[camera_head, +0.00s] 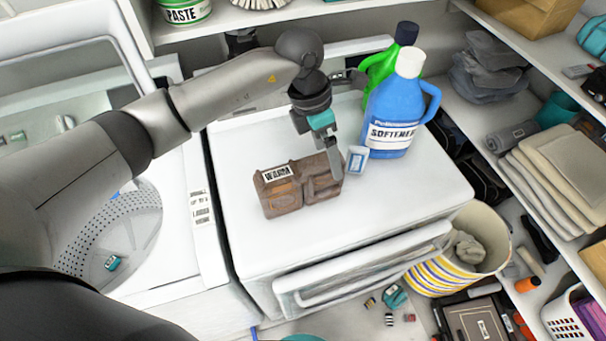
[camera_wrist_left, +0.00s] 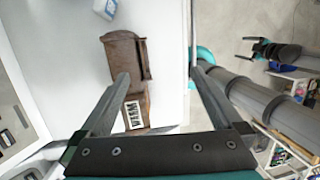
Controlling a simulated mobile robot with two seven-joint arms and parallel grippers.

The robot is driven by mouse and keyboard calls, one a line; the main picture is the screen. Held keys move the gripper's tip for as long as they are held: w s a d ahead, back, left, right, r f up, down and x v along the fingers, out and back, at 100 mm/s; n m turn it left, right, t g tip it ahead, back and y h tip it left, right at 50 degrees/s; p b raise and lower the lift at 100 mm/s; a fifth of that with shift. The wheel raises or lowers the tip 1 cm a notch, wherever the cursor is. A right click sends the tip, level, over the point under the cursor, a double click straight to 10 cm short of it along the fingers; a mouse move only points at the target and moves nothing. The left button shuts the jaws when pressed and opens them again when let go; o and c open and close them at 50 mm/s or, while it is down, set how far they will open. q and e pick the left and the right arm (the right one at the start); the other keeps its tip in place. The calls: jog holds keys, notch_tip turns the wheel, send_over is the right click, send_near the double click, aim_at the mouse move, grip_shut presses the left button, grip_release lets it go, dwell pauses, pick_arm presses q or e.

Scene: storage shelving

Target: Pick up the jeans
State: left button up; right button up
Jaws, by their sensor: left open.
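I cannot make out jeans for certain in either view. Dark folded items (camera_head: 483,172) lie on a lower shelf at right, too unclear to name. A crumpled grey cloth (camera_head: 467,248) lies in a striped basket. My left gripper (camera_head: 334,160) is over the white machine top, beside the right end of a brown box labelled WARM (camera_head: 282,198). In the left wrist view the open fingers (camera_wrist_left: 160,85) have the brown box (camera_wrist_left: 124,55) below, behind the left finger, with nothing visibly held. My right gripper (camera_wrist_left: 247,48) appears open and empty in that view.
A blue softener bottle (camera_head: 392,118) and a green bottle (camera_head: 378,68) stand at the back of the machine top (camera_head: 400,195). A small blue-white box (camera_head: 357,159) is beside the gripper. The striped basket (camera_head: 440,278) stands front right.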

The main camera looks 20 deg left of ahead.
pick_arm(q)
jog(key=w+a+y, duration=0.2)
jog(key=a+y, duration=0.1)
jog(key=a, duration=0.3)
send_over(300, 167)
notch_tip(300, 167, down, 4)
jog(key=shift+r, duration=0.1)
notch_tip(300, 167, down, 4)
jog(key=b, duration=0.3)
jog(key=shift+f+b, duration=2.35)
jog(key=shift+f, duration=0.9)
pick_arm(e)
notch_tip(300, 167, down, 8)
jog(key=shift+w+r, duration=0.25)
jog(key=shift+w, duration=0.05)
pick_arm(q)
jog(key=shift+c, duration=0.4)
grip_shut()
jog(key=shift+r, duration=0.1)
